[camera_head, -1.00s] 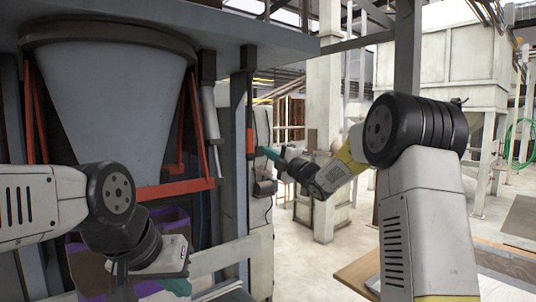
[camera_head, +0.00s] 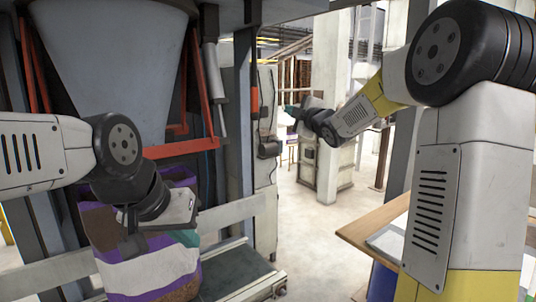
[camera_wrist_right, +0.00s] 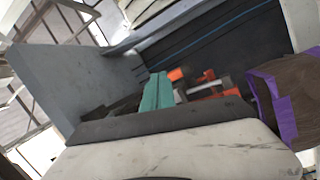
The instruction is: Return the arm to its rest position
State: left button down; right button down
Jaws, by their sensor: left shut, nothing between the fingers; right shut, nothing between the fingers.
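My left gripper (camera_head: 188,238) hangs at the left in the head view, its teal fingers partly hidden behind its wrist. It is shut and empty, in front of a purple, white and brown striped bag (camera_head: 150,270); I cannot tell whether they touch. My right gripper (camera_head: 290,110) is raised and stretched forward, right of a dark post. Its teal fingers (camera_wrist_right: 157,92) are shut in the right wrist view, with nothing between them. A brown and purple bag (camera_wrist_right: 285,95) shows at the right of that view.
A grey hopper (camera_head: 110,70) with an orange-red frame (camera_head: 180,148) stands above the bag. A conveyor (camera_head: 240,268) with a pale rail (camera_head: 235,212) runs below. A wooden table (camera_head: 375,228) stands at the right, partly behind my right arm. Open floor (camera_head: 310,240) lies between.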

jog(key=s+d+f+m+g+h, duration=0.35)
jog(key=s+m, duration=0.25)
jog(key=s, duration=0.4)
jog(key=s+d+f+m+g+h, duration=0.25)
jog(key=s+d+m, duration=0.3)
jog(key=s, duration=0.35)
jog(key=s+a+f+m+g, duration=0.1)
jog(key=s+f+m, duration=0.1)
jog(key=s+f, duration=0.2)
jog(key=s+a+f+m+g, duration=0.1)
jog(key=s+f+m+g, duration=0.1)
jog(key=s, duration=0.8)
jog(key=s+f+m+g+y, duration=0.1)
jog(key=s+f+m+g, duration=0.1)
jog(key=s+f, duration=0.3)
jog(key=s+m, duration=0.1)
jog(key=s, duration=0.2)
jog(key=shift+a+f, duration=0.35)
jog(key=shift+a, duration=0.05)
